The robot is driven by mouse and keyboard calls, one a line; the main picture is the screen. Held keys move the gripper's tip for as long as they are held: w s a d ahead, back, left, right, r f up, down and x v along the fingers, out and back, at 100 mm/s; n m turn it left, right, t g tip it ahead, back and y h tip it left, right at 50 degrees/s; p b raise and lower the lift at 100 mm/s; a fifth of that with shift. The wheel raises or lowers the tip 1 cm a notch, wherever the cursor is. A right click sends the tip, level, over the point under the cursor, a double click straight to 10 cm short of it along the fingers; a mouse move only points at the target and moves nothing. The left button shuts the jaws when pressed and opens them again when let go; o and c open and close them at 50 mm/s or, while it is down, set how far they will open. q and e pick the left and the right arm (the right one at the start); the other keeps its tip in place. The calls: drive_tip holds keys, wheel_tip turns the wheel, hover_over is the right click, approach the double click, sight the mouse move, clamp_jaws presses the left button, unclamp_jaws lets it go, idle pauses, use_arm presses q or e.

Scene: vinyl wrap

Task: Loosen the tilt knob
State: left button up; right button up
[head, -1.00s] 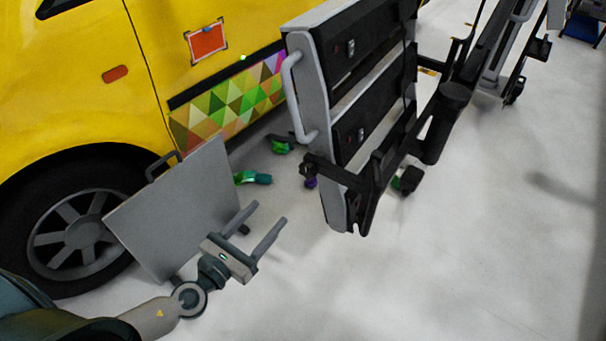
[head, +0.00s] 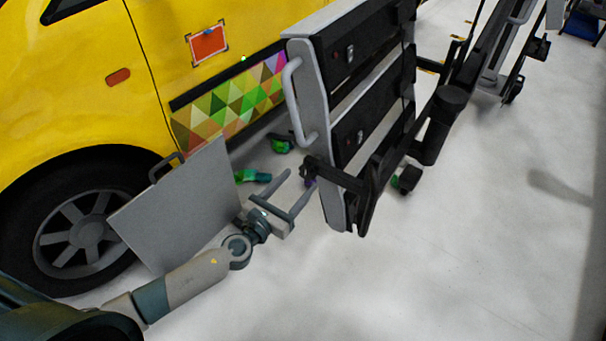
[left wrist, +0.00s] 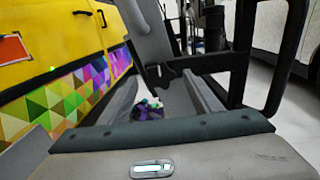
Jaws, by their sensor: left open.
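The tilt knob (head: 308,169) is a small dark knob at the left end of the black bracket, low on the grey and black lamp panel (head: 312,105). In the left wrist view a dark bracket end (left wrist: 158,72), probably with the knob, shows just beyond the fingertips. My left gripper (head: 300,178) is open and empty. Its fingers point toward the bracket, with the tips beside the knob in the head view. I cannot tell whether they touch it. In the left wrist view the open fingers (left wrist: 161,76) lie on either side of the bracket end. My right gripper is not in view.
A yellow van (head: 90,90) with a patterned strip stands at the left. A grey flat case (head: 180,210) leans near its wheel (head: 85,232), beside my left arm. Green objects (head: 250,176) lie on the floor behind the gripper. The floor at the right is free.

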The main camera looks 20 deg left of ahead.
sight(305, 174)
use_arm(q)
drive_tip(key=shift+x, duration=1.75)
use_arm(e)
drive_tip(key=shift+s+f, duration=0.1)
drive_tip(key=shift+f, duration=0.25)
use_arm(q)
drive_tip(key=c, duration=1)
